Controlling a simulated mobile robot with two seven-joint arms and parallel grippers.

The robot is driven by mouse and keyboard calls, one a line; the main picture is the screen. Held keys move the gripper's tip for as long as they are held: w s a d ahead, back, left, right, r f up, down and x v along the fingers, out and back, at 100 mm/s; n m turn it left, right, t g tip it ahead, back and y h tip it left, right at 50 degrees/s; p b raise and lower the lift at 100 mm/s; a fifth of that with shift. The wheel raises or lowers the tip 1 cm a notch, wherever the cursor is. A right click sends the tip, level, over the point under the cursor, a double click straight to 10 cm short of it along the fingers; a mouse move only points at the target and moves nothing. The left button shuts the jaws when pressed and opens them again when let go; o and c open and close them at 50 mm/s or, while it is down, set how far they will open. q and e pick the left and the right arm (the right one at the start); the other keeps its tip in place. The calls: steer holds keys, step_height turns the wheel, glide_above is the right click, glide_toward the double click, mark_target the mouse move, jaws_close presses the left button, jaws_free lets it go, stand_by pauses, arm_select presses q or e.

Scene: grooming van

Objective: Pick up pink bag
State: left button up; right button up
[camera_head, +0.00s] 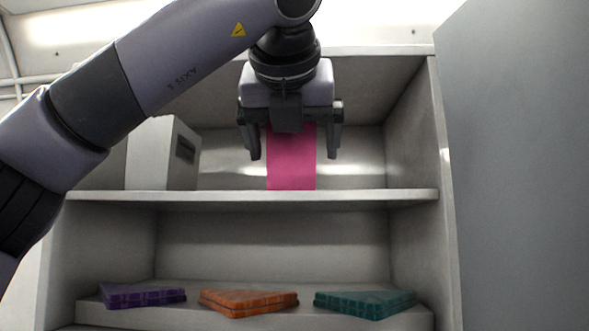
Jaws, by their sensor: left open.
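The pink bag (291,165) stands upright on the upper shelf (375,195), a flat-faced pink block seen from the front. Its upper part is hidden behind my left gripper (296,153). The left gripper comes down from above in front of the bag, with its fingers pointing down. The fingers are open, one to the left of the bag and one to the right in the picture, with a gap on each side. I cannot tell from this view how far the fingertips are from the bag in depth. My right gripper does not show.
A white box (149,154) with a dark slot stands left of the bag on the same shelf. Below lie folded purple (141,295), orange (248,301) and teal (365,303) cloths. A grey panel (520,170) fills the right side. The upper shelf right of the bag is clear.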

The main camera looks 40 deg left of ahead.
arm_select(q)
steer(key=shift+w+a+f, duration=0.15)
steer(key=shift+w, duration=0.05)
steer(key=c, duration=1)
